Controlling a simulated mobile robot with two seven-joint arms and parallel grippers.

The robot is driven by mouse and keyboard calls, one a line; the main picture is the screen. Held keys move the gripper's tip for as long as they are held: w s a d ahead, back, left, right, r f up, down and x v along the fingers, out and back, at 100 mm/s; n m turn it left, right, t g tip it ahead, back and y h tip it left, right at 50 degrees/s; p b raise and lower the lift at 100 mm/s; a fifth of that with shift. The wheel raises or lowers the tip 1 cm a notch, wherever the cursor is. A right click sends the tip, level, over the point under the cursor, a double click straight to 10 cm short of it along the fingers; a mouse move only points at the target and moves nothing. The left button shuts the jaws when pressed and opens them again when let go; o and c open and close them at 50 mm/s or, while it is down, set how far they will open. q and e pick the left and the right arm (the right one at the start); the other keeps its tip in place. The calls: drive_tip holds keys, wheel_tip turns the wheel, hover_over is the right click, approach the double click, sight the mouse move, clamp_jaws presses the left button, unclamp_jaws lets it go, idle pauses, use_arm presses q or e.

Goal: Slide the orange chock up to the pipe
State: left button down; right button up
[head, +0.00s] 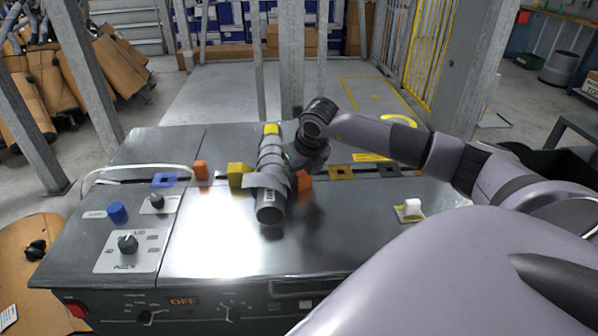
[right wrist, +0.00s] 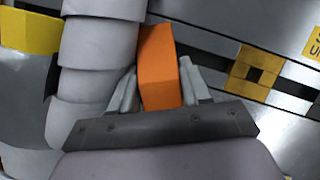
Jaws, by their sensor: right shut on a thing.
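The grey segmented pipe (head: 271,165) lies lengthwise on the metal bench, with its open end towards me. The orange chock (head: 305,181) is just right of the pipe, partly hidden by my right gripper (head: 297,170). In the right wrist view, the orange chock (right wrist: 159,68) stands between the two fingers of my right gripper (right wrist: 159,80), which is shut on it. The pipe (right wrist: 97,75) is close on the chock's left; I cannot tell whether they touch. A yellow block (head: 238,174) is on the pipe's other side. My left gripper is out of view.
Another orange block (head: 200,169) and a blue square (head: 164,180) lie further left. A blue knob (head: 117,212) and a dial (head: 128,244) are at the bench's left. A white-topped switch (head: 411,208) is at right. The bench front between them is clear.

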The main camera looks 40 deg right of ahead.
drive_tip(key=o, duration=1.2)
drive_tip(key=v, duration=0.7)
drive_tip(key=shift+r+p, duration=0.1)
drive_tip(key=shift+p, duration=0.3)
